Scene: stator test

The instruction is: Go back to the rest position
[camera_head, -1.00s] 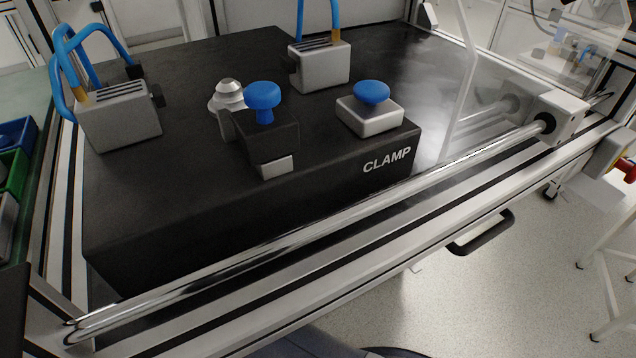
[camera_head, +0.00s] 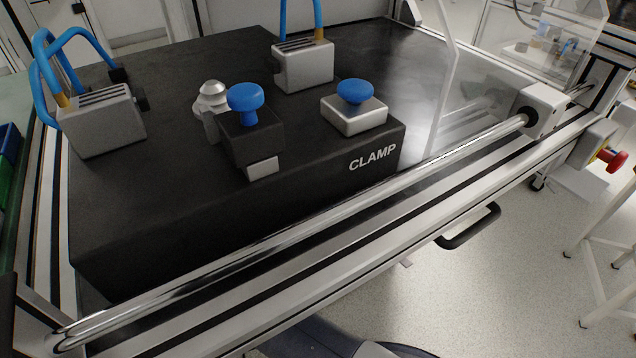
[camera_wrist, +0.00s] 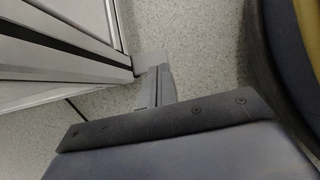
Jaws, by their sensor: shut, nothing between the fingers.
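In the wrist view my gripper (camera_wrist: 160,75) points down over the speckled floor (camera_wrist: 195,35), its fingers closed together and empty. It is beside the silver frame of the test station, which fills the left of that view (camera_wrist: 55,45). The head view does not show my gripper. There the black clamp block (camera_head: 120,235) stands inside the station frame with its blue knobs (camera_head: 245,97) (camera_head: 355,91), apart from my arm.
A polished rail (camera_head: 300,235) and a black handle (camera_head: 468,227) run along the station's front edge. A clear guard (camera_head: 480,90) stands at the right. A red knob (camera_head: 612,160) sits at the right end.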

